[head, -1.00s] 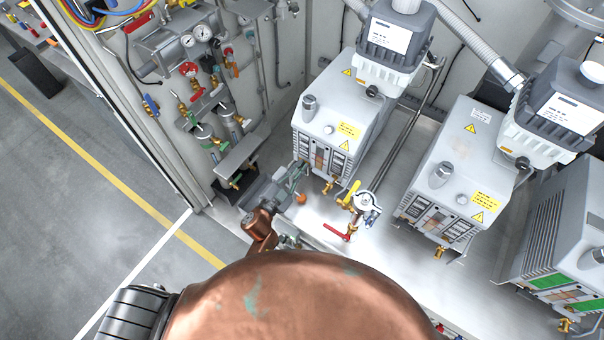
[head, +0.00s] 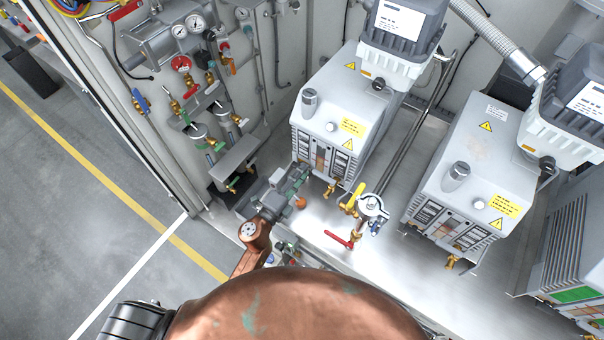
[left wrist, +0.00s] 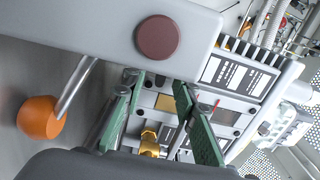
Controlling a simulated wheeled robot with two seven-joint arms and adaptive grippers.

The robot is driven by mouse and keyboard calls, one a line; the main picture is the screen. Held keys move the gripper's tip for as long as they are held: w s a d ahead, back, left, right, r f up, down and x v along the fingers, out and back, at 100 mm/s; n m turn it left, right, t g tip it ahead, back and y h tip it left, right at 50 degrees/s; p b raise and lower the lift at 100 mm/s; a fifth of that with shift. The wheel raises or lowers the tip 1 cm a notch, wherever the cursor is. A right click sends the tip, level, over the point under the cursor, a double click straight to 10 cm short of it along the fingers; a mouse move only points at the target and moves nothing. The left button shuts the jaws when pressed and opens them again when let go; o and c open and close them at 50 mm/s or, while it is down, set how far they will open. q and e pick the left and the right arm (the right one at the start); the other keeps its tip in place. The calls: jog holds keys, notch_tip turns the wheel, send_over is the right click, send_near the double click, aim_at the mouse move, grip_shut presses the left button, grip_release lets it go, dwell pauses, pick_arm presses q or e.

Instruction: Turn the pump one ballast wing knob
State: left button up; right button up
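Pump one, taken as the left grey pump (head: 341,104), stands upright with a yellow label on its top. A small dark knob (head: 379,84) and a silver cylinder (head: 309,101) sit on it; I cannot tell which part is the ballast wing knob. My left gripper (head: 301,172) is low at the pump's front left corner. In the left wrist view, its green fingers (left wrist: 161,100) stand apart, with a gap between them and nothing clearly held. Dark front panels and a brass fitting (left wrist: 149,141) show beyond the fingers. My right gripper is out of view.
An orange ball (head: 300,203) is close beside the left gripper. A valve with a yellow handle (head: 353,197) and a red lever (head: 339,239) stand in front of the pump. A second pump (head: 472,172) is to the right. Gauges and valves line the left wall.

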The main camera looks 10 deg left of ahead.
pick_arm(q)
jog(key=shift+s, duration=0.1)
jog(key=shift+v, duration=0.95)
jog(key=v, duration=0.6)
dwell(0.7)
